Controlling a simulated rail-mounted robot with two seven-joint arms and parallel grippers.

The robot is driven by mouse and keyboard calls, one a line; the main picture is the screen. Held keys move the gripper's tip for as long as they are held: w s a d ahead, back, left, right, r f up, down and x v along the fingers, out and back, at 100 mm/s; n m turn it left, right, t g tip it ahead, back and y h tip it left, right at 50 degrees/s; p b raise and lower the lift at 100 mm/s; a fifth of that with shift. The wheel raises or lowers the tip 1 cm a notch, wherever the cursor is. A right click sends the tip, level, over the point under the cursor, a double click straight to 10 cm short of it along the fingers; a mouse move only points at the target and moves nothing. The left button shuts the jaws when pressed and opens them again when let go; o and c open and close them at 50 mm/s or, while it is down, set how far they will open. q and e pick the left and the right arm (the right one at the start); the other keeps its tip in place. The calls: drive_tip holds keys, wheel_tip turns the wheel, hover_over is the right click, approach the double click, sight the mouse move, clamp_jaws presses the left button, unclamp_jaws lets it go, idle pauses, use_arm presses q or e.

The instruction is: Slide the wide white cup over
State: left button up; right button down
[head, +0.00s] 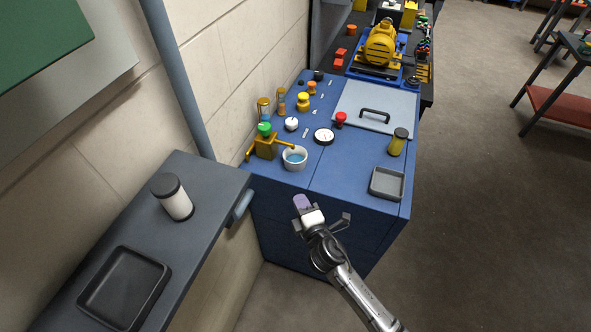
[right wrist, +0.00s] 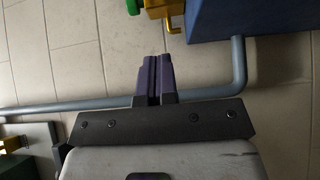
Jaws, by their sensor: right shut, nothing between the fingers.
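The wide white cup (head: 294,163) stands upright near the front edge of the blue cabinet top, with blue inside it. It sits beside the brass tap with a green knob (head: 265,142), whose spout reaches toward the cup's rim. My right gripper (head: 301,200) is in front of the cabinet, nearer to me than the cup and apart from it. Its purple fingers are shut with nothing between them, as the right wrist view (right wrist: 154,75) also shows. The cup cannot be made out in the right wrist view. My left gripper is not in view.
The blue cabinet (head: 340,185) also bears a round dial (head: 324,136), a red knob (head: 340,118), a yellow jar (head: 398,142) and a grey tray (head: 387,184). A dark side bench (head: 207,180) at left holds a white canister (head: 173,197) and a black tray (head: 124,288).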

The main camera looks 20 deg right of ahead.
approach(297, 164)
drive_tip(key=w+a, duration=0.4)
drive_tip(key=w, duration=0.1)
drive_tip(key=shift+w+d+r+b, duration=0.15)
drive_tip(key=shift+w+d+b, duration=0.3)
drive_tip(key=shift+w+d, duration=0.7)
drive_tip(key=shift+w, duration=0.15)
drive_tip(key=shift+w+d+b, duration=0.3)
drive_tip(key=shift+w+d, duration=0.45)
drive_tip(key=shift+d, duration=0.05)
drive_tip(key=shift+w+d, duration=0.1)
drive_tip(key=shift+d, duration=0.05)
